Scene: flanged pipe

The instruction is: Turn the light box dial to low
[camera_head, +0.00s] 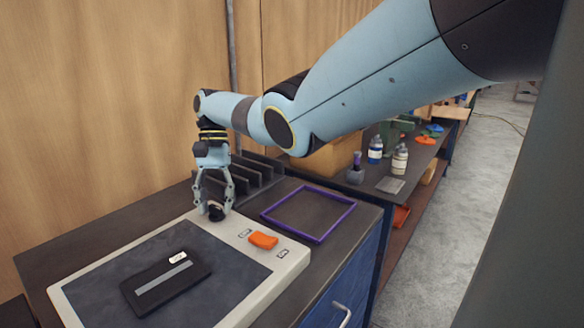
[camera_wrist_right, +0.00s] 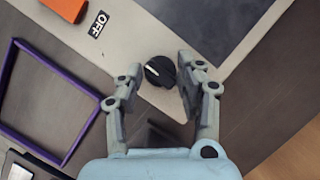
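The light box (camera_head: 90,287) is a flat cream-framed unit with a dark panel, lying on the bench. Its black round dial (camera_head: 216,212) sits at the far corner of the frame; it also shows in the right wrist view (camera_wrist_right: 160,71), with a raised grip bar and a small white mark. My right gripper (camera_head: 214,206) points down over the dial, its fingers open on either side. In the wrist view the dial lies between the fingertips, closer to the right-hand finger; whether they touch is unclear. My left gripper is out of view.
An orange rocker switch (camera_head: 263,240) sits on the frame between small labels; one reads OFF (camera_wrist_right: 97,24). A dark slab (camera_head: 167,281) lies on the panel. A purple square frame (camera_head: 308,213) and a black slotted rack (camera_head: 256,172) are close by. Bottles (camera_head: 399,160) stand farther back.

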